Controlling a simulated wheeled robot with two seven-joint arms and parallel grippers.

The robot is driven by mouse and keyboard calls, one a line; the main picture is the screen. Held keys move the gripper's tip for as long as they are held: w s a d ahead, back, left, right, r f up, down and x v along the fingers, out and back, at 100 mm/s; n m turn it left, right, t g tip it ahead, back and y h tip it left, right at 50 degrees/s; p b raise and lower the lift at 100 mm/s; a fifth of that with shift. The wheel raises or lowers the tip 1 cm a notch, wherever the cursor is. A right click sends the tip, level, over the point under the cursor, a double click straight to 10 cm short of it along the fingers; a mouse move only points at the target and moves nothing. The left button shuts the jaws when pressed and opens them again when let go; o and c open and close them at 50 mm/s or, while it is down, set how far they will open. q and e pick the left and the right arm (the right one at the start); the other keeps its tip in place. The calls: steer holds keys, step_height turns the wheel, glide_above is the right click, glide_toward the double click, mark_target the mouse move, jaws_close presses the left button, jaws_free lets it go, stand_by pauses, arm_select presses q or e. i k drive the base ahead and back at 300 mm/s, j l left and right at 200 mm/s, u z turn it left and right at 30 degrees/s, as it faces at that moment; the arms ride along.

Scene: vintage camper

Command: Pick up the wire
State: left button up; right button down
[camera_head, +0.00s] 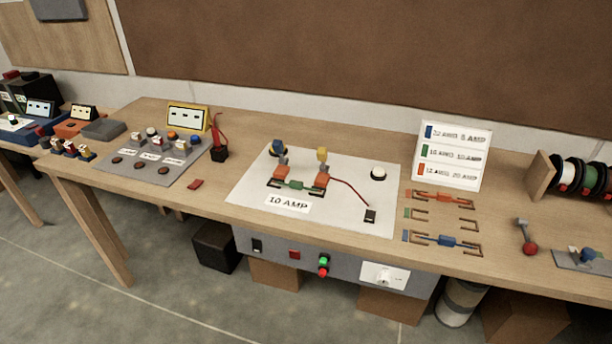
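Wire pieces lie on the wooden workbench right of a white board (245,195). An orange wire piece (441,196) lies in the back row and a blue wire piece (446,240) in the front row. The row between them has a small green marker and end brackets, with no wire body visible in the middle. On the board, a green piece (296,185) spans two orange blocks above a "10 AMP" label. A thin dark red wire (350,188) runs from the right orange block toward a black part (370,216). Neither gripper is in view.
A sign (453,155) with blue, green and orange rows stands behind the wire rows. Wire spools (566,174) stand at the far right, with a red-knobbed lever (528,238) nearer. A grey panel (145,168) with knobs sits left. Controls line the bench front (325,265).

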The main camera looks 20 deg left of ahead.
mark_target(293, 185)
steer(key=i+j+z, duration=0.15)
steer(key=j, duration=0.3)
steer(key=i+j+z, duration=0.15)
steer(key=j, duration=0.25)
steer(key=i+j+z, duration=0.2)
steer(key=j, duration=0.25)
steer(key=k, duration=0.1)
